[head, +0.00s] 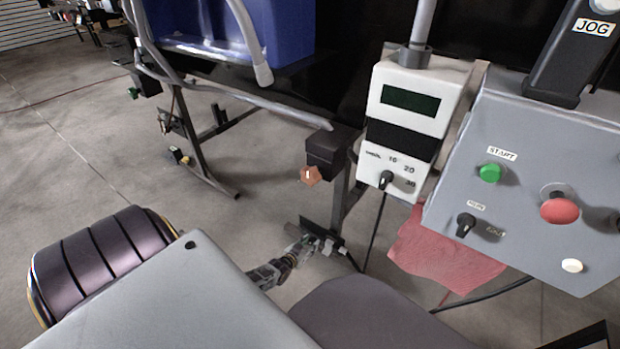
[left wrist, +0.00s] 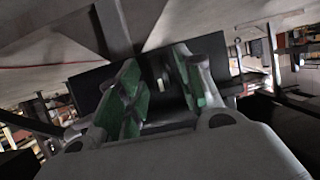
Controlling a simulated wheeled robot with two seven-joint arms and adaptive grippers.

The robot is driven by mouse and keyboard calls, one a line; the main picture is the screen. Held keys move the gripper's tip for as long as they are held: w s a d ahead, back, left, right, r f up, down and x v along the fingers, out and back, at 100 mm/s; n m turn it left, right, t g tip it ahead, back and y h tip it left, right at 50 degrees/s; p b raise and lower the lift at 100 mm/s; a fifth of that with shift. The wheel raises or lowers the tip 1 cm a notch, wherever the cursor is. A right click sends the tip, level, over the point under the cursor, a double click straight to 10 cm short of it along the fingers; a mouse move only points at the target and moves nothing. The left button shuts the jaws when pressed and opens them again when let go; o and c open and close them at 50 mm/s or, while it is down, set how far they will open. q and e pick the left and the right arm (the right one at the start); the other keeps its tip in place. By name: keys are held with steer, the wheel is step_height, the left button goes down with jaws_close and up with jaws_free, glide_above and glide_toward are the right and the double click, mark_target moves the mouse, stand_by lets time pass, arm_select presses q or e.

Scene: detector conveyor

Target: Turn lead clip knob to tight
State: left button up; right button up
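My left gripper (head: 303,248) is low beside a small dark plate (head: 315,236) on the stand's leg. In the left wrist view its green-padded fingers (left wrist: 163,88) are apart, facing the dark plate (left wrist: 93,88). A small pale upright piece (left wrist: 166,72) shows between the fingertips; it may be the lead clip knob, but I cannot read any label. The gap between it and the fingers shows no clear contact. Its turned position cannot be made out. My right gripper is not in view.
An orange knob (head: 310,175) sits on a black box above the gripper. A white display box (head: 400,135) with a black dial and a grey control panel (head: 530,150) stand to the right. A red cloth (head: 445,255) hangs below them. A cable drops close to the plate.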

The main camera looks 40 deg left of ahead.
arm_select(q)
steer(key=shift+w, duration=0.25)
jaws_close()
